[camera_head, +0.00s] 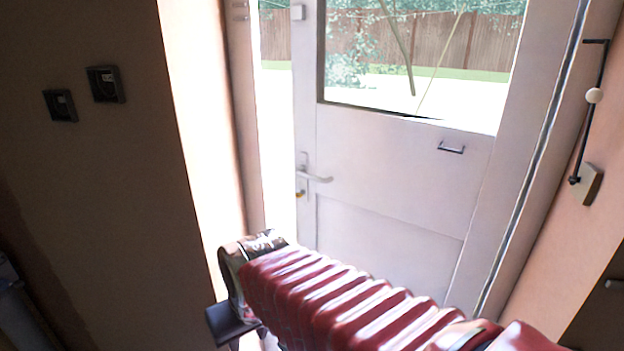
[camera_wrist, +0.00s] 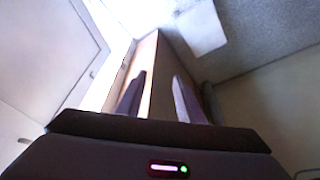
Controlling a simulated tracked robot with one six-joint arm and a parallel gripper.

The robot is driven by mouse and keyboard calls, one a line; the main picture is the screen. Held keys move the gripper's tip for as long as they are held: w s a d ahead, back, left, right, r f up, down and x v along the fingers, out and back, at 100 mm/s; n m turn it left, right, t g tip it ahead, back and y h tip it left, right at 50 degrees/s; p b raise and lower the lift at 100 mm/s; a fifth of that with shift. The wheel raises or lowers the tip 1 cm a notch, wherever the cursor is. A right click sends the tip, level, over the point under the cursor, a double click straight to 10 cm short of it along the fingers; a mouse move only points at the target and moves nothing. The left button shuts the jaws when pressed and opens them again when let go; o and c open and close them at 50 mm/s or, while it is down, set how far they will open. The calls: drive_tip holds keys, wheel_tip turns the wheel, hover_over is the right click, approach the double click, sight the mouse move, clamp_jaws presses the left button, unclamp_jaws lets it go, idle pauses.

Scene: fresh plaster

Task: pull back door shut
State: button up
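The back door (camera_head: 390,185) is white with a window in its upper half. It stands ajar, with a bright gap between its left edge and the frame. Its lever handle (camera_head: 316,179) is on the left edge. In the wrist view a white panel that looks like the door (camera_wrist: 45,50) is at the left. My gripper (camera_wrist: 158,78) has its two dark fingers apart, with nothing seen held between them. In the head view my red-sleeved arm reaches toward the gap, below the handle; a dark end part shows, but the fingertips cannot be made out.
The door frame (camera_head: 243,110) and a bright wall edge (camera_head: 195,120) stand left of the gap. Two dark switches (camera_head: 105,84) are on the shaded wall. A small pull (camera_head: 451,148) is on the door. A black rod (camera_head: 590,110) is mounted at the right.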

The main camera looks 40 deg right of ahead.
drive_tip(key=w+d+f+t, duration=0.1)
drive_tip(key=w+d+f, duration=0.45)
drive_tip(key=w, duration=0.35)
drive_tip(key=w+d+f+t, duration=0.1)
drive_tip(key=w+d+f, duration=0.45)
drive_tip(key=w, duration=0.35)
drive_tip(key=n+t+h, duration=0.7)
drive_tip(key=n+h, duration=0.3)
drive_tip(key=h, duration=0.5)
approach(311, 177)
drive_tip(key=s+a+f, duration=0.2)
drive_tip(key=shift+w+a+r, duration=0.1)
drive_tip(key=shift+w+r, duration=0.05)
drive_tip(key=shift+r, duration=0.05)
drive_tip(key=shift+x, duration=6.9)
drive_tip(key=shift+r, duration=0.15)
drive_tip(key=shift+c, duration=0.2)
